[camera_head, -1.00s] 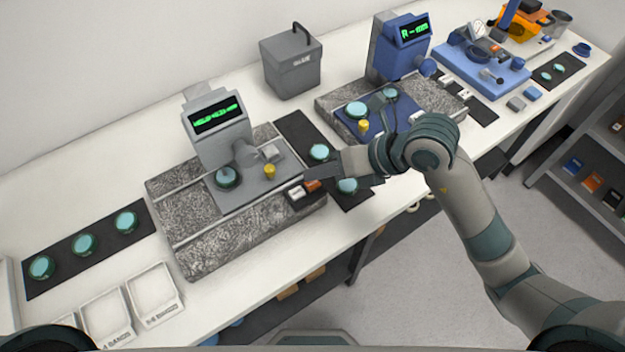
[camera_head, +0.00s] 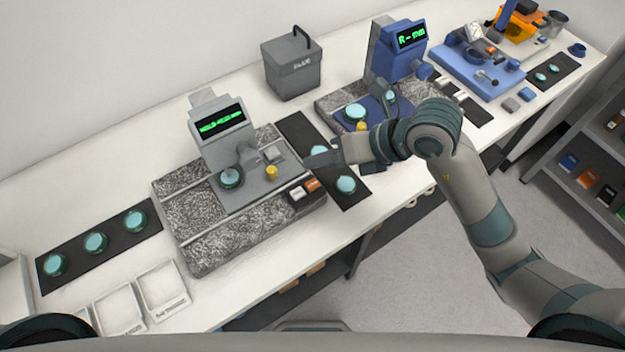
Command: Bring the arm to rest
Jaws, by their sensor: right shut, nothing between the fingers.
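My right arm reaches in from the lower right over the front of the bench. My right gripper (camera_head: 322,160) is shut and empty, its fingers pointing left. It is above the dark mat (camera_head: 297,128) that lies between the grey instrument and the blue instrument, and right of the orange and white buttons on the grey instrument's front edge. My left gripper is out of view.
The grey instrument (camera_head: 215,145) stands on a granite base (camera_head: 190,205). The blue instrument (camera_head: 388,50) stands behind my right wrist. Teal discs (camera_head: 346,185) lie on the dark mat. White trays (camera_head: 160,285) are at front left. Open floor (camera_head: 420,260) lies before the bench.

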